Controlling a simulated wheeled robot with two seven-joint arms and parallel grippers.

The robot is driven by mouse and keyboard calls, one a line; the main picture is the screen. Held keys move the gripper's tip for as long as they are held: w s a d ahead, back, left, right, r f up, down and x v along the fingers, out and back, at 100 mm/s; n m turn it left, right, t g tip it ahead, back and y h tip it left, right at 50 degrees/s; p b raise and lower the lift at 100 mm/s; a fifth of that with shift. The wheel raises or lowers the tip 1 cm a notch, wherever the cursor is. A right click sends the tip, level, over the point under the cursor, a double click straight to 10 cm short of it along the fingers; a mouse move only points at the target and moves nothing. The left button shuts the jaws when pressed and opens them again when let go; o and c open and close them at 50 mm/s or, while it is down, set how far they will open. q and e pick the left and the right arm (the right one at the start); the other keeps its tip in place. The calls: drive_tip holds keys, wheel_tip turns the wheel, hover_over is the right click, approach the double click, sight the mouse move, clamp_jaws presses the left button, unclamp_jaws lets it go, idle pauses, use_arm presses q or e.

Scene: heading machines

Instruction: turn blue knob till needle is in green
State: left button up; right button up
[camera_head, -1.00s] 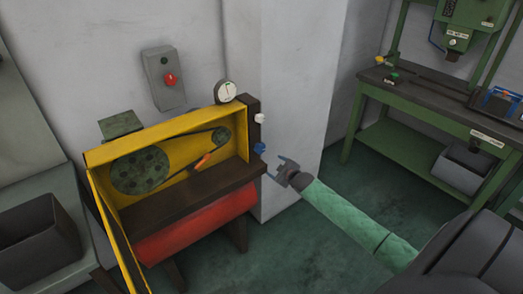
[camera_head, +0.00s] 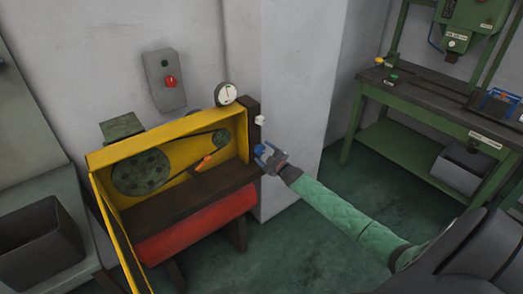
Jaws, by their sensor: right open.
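The blue knob (camera_head: 260,150) is on the dark post at the right end of the yellow-framed machine (camera_head: 170,135). My right gripper (camera_head: 266,156) is open at the knob, its fingers reaching around or beside it; I cannot tell if they touch it. The round white gauge (camera_head: 226,94) sits on top of the machine near the post. Its dark needle points roughly up; the green zone is too small to make out. A white knob (camera_head: 260,119) is on the post above the blue one. My left gripper is not in view.
A grey box with a red button (camera_head: 171,81) is on the wall behind. A red tank (camera_head: 195,226) lies under the machine. A green workbench (camera_head: 437,125) stands at the right, and a grey bin (camera_head: 38,240) at the left. Green floor is open between machine and bench.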

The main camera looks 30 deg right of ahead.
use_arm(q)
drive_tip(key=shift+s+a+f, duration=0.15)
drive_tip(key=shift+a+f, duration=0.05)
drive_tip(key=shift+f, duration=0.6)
use_arm(e)
drive_tip(key=shift+w, duration=1.1)
drive_tip(key=shift+a, duration=0.1)
drive_tip(key=c, duration=1)
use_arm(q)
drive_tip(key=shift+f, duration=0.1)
use_arm(e)
drive_tip(key=shift+o, duration=0.2)
drive_tip(key=shift+f+m, duration=0.1)
drive_tip(key=shift+m, duration=0.2)
drive_tip(key=shift+f+m+b, duration=0.1)
drive_tip(key=shift+m+b, duration=0.35)
drive_tip(key=shift+m, duration=0.75)
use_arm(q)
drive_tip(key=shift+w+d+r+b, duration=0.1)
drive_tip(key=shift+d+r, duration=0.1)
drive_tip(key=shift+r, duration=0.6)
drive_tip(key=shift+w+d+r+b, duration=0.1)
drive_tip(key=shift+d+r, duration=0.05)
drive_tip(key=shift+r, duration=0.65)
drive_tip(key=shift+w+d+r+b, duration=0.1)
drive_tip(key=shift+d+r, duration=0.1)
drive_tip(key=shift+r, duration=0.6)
use_arm(e)
drive_tip(key=shift+a+m, duration=0.1)
drive_tip(key=shift+m, duration=1.2)
